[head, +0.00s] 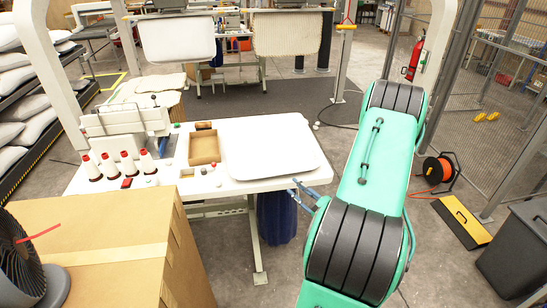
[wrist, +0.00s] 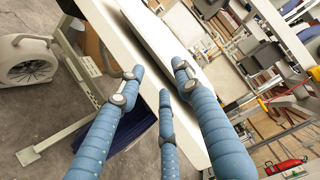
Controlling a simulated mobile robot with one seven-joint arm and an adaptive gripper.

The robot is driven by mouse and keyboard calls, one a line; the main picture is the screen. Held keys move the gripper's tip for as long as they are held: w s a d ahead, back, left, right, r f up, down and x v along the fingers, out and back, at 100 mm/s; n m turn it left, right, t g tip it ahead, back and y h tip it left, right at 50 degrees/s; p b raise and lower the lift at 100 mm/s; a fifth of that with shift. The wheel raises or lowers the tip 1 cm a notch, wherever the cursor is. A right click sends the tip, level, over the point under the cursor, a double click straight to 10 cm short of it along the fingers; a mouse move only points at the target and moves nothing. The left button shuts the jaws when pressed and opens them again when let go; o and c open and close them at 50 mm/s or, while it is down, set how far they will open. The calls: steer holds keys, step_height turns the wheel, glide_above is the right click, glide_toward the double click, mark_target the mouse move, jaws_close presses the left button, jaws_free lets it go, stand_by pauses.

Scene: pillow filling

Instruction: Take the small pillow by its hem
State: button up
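A white, flat, rounded pillow-like piece (head: 268,146) lies on the right part of the white table; I take it for the small pillow. In the wrist view its pale edge (wrist: 160,42) runs diagonally beyond my fingers. My gripper (head: 293,188) has blue ribbed fingers and is at the table's front right edge, just in front of the piece's near edge. In the wrist view my gripper (wrist: 160,73) is open, its fingers spread with nothing visibly held between them. I cannot tell whether a fingertip touches the hem.
The white table (head: 225,186) also carries a shallow brown box (head: 204,148), red-and-white cones (head: 128,163) and a sewing machine (head: 130,120). A large cardboard box (head: 110,245) stands front left. A dark blue thing (head: 277,217) is under the table. Two padded panels (head: 178,38) hang behind.

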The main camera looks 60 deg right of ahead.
mark_target(279, 172)
steer(key=shift+b+x, duration=1)
steer(key=shift+x, duration=1.95)
steer(key=shift+p+x, duration=0.6)
steer(key=shift+x, duration=2.45)
jaws_close()
steer(key=shift+r, duration=0.15)
steer(key=shift+r+p, duration=1.95)
steer(key=shift+r, duration=0.4)
